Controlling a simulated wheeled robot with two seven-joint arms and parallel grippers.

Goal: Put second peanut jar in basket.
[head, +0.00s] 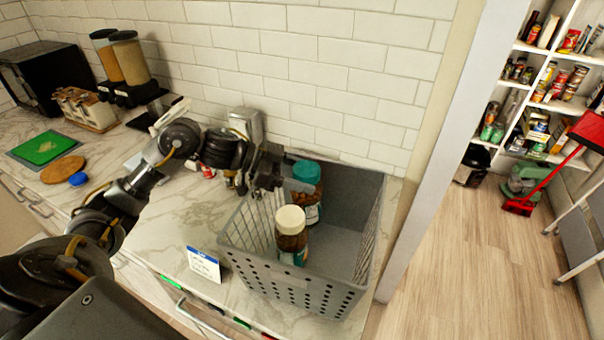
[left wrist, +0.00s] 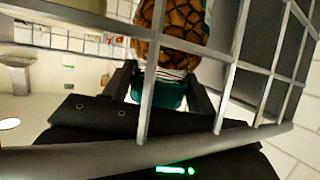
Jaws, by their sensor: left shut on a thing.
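A jar with a teal lid and brown nut-like contents (head: 307,197) is at the back left of the grey basket (head: 352,205). My left gripper (head: 292,186) is shut on this jar at its lid. The left wrist view shows the lid between the fingers (left wrist: 158,90) and the brown jar body (left wrist: 172,38) beyond it. The basket's wire side (left wrist: 228,85) crosses close in front of that camera. A second jar with a cream lid (head: 291,234) stands upright inside the basket, in front of the held jar. Whether the held jar touches the basket floor is hidden. My right gripper is not in view.
The basket sits at the marble counter's right end, beside the tiled wall and a wall edge (head: 425,140). A small sign (head: 204,265) stands left of it. The basket's right part is empty. Dispensers (head: 130,62) and a green board (head: 42,147) are farther left.

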